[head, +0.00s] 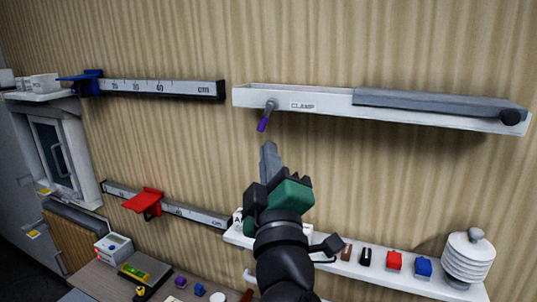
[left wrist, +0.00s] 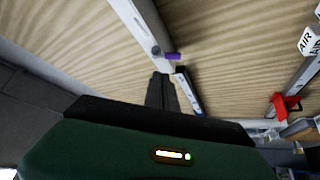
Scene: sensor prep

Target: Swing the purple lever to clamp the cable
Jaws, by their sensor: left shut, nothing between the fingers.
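The purple lever (head: 264,121) hangs down, slightly tilted, from a grey pivot near the left end of the white clamp tray (head: 335,112) on the wall. A "CLAMP" label is to its right. My left gripper (head: 268,147) is shut and empty, its fingertips a little below the lever in the head view. In the left wrist view the purple lever (left wrist: 173,56) lies just past the shut fingers (left wrist: 160,76). I cannot tell whether they touch. No cable is clearly visible. My right gripper is not in view.
A blue slider (head: 88,80) and a red slider (head: 144,203) sit on wall rulers at the left. A lower white shelf (head: 350,272) holds small blocks and a ribbed white insulator (head: 468,260). A grey bar (head: 440,105) lies along the clamp tray. Wall around the lever is clear.

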